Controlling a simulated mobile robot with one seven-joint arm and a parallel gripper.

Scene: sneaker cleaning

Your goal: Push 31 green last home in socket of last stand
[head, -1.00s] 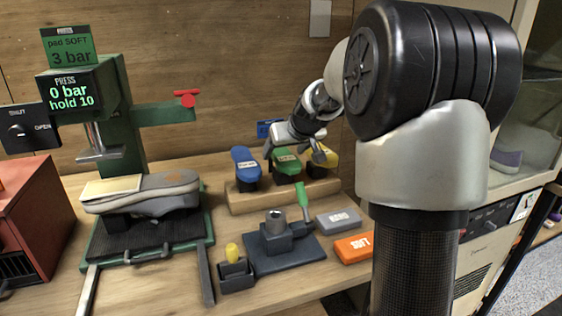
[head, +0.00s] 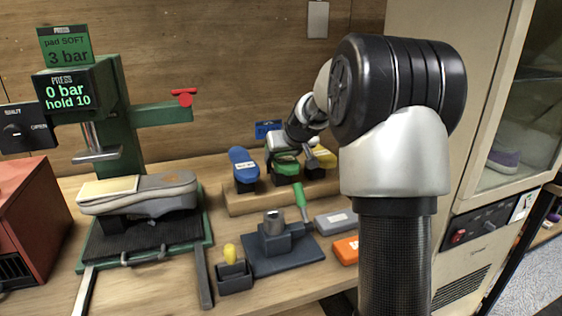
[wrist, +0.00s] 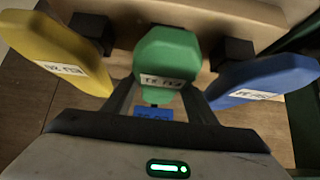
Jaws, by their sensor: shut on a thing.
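The green last (head: 287,168) is at the middle of the wooden rack (head: 262,199), between the blue last (head: 243,167) and the yellow last (head: 324,158). My gripper (head: 284,152) is shut on the green last. In the wrist view the green last (wrist: 166,60) lies between the fingers, its white label upside down and hard to read. Whether its foot is still seated in the rack is hidden. The dark last stand (head: 283,262) is on the bench in front of the rack, its round metal socket (head: 274,222) upright and empty-looking.
A green-handled brush (head: 300,200) stands close behind the socket. A grey block (head: 336,221) and an orange block (head: 346,250) lie right of the stand. A small dark holder (head: 234,278) with a yellow knob is left. The green press (head: 150,240) carries a sneaker.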

